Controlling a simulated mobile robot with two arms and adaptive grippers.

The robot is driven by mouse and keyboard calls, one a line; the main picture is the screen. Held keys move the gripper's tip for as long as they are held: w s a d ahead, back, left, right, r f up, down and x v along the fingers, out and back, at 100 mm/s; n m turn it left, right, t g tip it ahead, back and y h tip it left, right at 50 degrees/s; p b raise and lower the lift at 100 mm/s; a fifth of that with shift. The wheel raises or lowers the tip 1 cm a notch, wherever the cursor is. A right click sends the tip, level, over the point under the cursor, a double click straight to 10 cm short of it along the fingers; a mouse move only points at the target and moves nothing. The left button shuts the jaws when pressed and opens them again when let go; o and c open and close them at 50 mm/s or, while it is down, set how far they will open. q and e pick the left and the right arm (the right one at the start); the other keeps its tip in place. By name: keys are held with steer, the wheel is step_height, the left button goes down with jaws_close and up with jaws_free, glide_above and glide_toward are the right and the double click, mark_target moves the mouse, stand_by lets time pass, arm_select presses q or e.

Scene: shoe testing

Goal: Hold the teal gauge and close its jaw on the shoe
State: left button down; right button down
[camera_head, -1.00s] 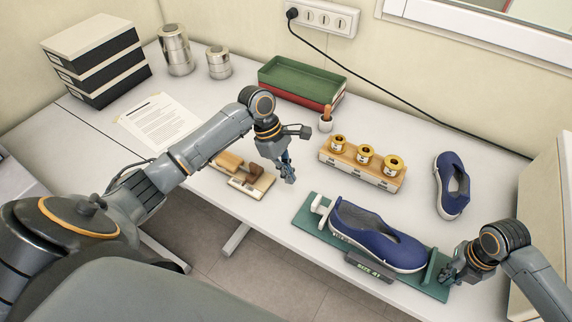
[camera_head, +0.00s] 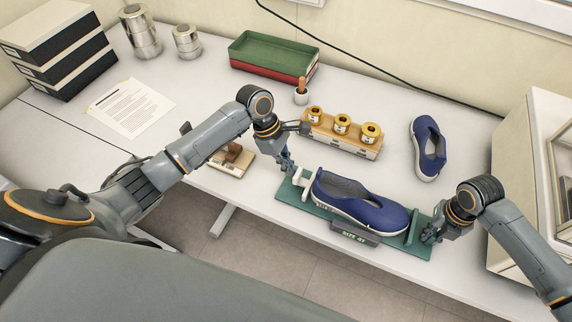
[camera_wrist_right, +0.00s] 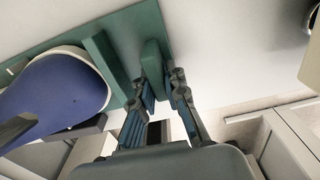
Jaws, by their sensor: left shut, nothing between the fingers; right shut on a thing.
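The teal gauge (camera_head: 291,196) lies on the table with a blue shoe (camera_head: 365,205) on it. Its white jaw (camera_head: 303,183) stands at the left end, by one end of the shoe; I cannot tell whether they touch. A teal stop stands at the other end. A grey display (camera_head: 354,234) on the near edge reads "SIZE 41". My left gripper (camera_head: 288,170) is shut and empty, just left of the white jaw; contact is unclear. My right gripper (camera_head: 430,238) is shut on the gauge's right end; the right wrist view shows a teal tab (camera_wrist_right: 154,62) between its fingers.
A second blue shoe (camera_head: 427,149) lies behind on the right. A wooden rack (camera_head: 343,137) with gold-topped jars stands behind the gauge. A cabinet stands at right.

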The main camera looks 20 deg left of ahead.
arm_select(q)
steer(key=shift+d, duration=0.55)
arm_select(e)
steer(key=shift+a, duration=0.1)
arm_select(q)
steer(key=shift+a, duration=0.4)
steer(key=a, duration=0.3)
steer(key=v, duration=1)
steer(key=shift+a, duration=0.3)
arm_select(e)
steer(key=c, duration=1.3)
jaws_free()
steer(key=shift+r, duration=0.1)
